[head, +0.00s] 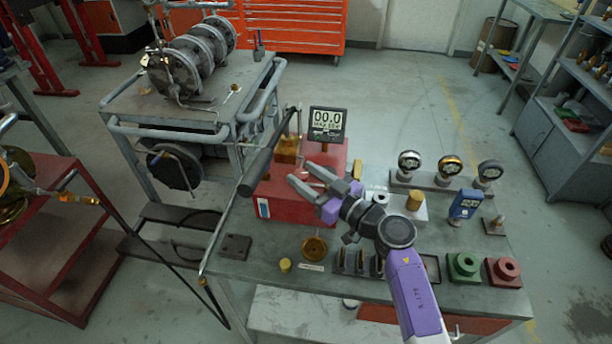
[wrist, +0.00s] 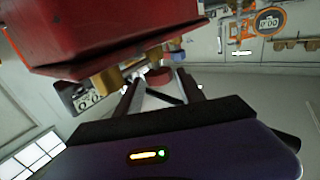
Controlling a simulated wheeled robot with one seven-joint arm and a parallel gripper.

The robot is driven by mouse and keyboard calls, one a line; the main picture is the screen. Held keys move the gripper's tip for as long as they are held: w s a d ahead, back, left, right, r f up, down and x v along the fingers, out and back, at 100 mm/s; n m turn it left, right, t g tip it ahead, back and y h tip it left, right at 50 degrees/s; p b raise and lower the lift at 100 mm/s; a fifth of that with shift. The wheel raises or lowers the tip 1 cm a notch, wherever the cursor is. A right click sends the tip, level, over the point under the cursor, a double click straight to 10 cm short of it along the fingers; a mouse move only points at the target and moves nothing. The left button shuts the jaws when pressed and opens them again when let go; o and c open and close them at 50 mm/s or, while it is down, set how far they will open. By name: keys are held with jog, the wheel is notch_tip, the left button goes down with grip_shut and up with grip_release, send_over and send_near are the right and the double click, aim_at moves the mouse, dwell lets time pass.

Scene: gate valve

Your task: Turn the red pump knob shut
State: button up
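The red pump (head: 292,207) is a red box on the grey workbench, with a display reading 00.0 behind its top. In the wrist view its red body (wrist: 110,30) fills the upper left. A small round red knob (wrist: 159,77) shows between my fingertips in the wrist view. I cannot tell whether they touch it. In the head view the knob is not seen, as my gripper covers part of the pump. My gripper (head: 305,176) has its two fingers spread, over the pump's front right; they also show apart in the wrist view (wrist: 158,88).
A black lever bar (head: 270,160) rises at the pump's left. Round gauges (head: 450,166) stand on a rack at the right. Green (head: 464,266) and red (head: 503,271) blocks sit at the bench's front right. A brass ring (head: 314,248) lies in front of the pump.

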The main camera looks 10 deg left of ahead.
grip_shut()
